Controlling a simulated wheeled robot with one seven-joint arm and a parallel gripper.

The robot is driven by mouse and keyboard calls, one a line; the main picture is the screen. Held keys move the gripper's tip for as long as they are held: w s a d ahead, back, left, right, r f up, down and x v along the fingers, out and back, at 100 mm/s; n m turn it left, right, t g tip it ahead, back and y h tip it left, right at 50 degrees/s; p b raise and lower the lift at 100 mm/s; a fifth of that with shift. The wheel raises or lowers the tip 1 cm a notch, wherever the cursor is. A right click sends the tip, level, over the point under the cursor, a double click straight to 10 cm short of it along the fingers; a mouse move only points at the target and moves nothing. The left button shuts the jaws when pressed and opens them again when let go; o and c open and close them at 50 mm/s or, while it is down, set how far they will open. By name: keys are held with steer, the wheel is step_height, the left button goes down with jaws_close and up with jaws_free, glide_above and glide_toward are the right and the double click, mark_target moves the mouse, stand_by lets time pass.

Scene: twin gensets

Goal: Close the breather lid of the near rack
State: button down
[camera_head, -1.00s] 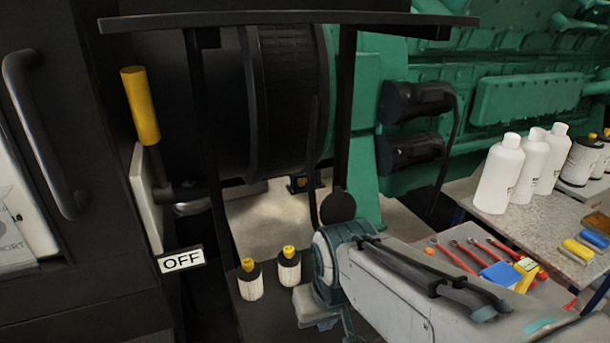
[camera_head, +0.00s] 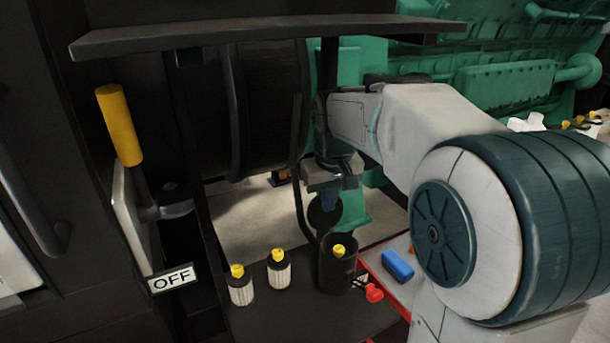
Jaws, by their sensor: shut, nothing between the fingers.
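The near rack is a black shelf frame with a dark bottom shelf (camera_head: 290,318). A black round cup (camera_head: 337,272) stands at the right of that shelf, with a yellow-capped item showing in its mouth. A dark round lid (camera_head: 324,216) stands raised behind the cup's rim, so it looks open. My gripper (camera_head: 331,203) points down just above the cup and overlaps the top of the lid in the picture. It is shut and empty. I cannot tell whether it touches the lid.
Two white bottles with yellow caps (camera_head: 279,272) stand left of the cup. A thin dark curved bar (camera_head: 299,190) runs close left of my gripper. A blue block (camera_head: 398,265) lies right of the cup.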

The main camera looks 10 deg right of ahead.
steer(key=w+d+n+p, duration=0.1)
steer(key=w+p, duration=0.1)
steer(key=w, duration=1.3)
step_height(320, 180, down, 9)
steer(key=w+p, duration=0.1)
steer(key=shift+w+g+y, duration=0.3)
steer(key=shift+w, duration=0.05)
steer(key=shift+s+b, duration=0.1)
steer(key=shift+b, duration=0.35)
